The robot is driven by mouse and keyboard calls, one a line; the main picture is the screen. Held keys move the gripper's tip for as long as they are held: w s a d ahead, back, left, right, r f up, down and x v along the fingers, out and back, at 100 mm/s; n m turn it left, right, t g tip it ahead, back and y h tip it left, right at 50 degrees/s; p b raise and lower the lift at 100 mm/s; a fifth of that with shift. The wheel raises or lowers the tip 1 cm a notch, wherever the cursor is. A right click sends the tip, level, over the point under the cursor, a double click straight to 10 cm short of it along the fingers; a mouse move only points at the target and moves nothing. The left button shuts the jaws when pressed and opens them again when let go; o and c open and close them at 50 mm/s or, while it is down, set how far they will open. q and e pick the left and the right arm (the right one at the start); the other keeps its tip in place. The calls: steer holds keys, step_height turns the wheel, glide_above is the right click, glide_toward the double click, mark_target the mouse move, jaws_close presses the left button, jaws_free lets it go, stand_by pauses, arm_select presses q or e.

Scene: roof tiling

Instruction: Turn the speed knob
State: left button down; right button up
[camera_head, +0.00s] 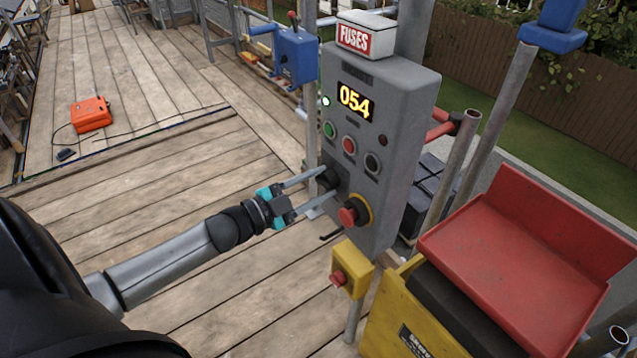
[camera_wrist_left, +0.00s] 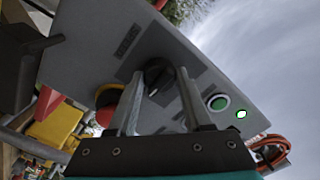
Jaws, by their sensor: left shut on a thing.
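The speed knob (camera_head: 328,178) is a black dial on the front of a grey control box (camera_head: 395,100), at its lower left. In the left wrist view the knob (camera_wrist_left: 157,74) sits between the fingertips, with a pale mark on its face. My left gripper (camera_head: 322,184) has its two fingers on either side of the knob, shut on it. The left gripper also shows in the wrist view (camera_wrist_left: 158,82). The box's display (camera_head: 355,101) reads 054 in yellow digits. My right gripper is not in view.
A red emergency button (camera_head: 348,216) sits just below right of the knob. Green (camera_head: 330,130) and red (camera_head: 349,145) buttons are above it. A yellow switch box (camera_head: 351,268) hangs below, and a red tray (camera_head: 525,262) stands at the right. The wooden deck to the left is mostly clear.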

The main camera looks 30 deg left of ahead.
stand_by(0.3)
arm_select(q)
steer(key=shift+c, duration=1.6)
jaws_free()
steer(key=v, duration=1.5)
steer(key=shift+s+f, duration=0.1)
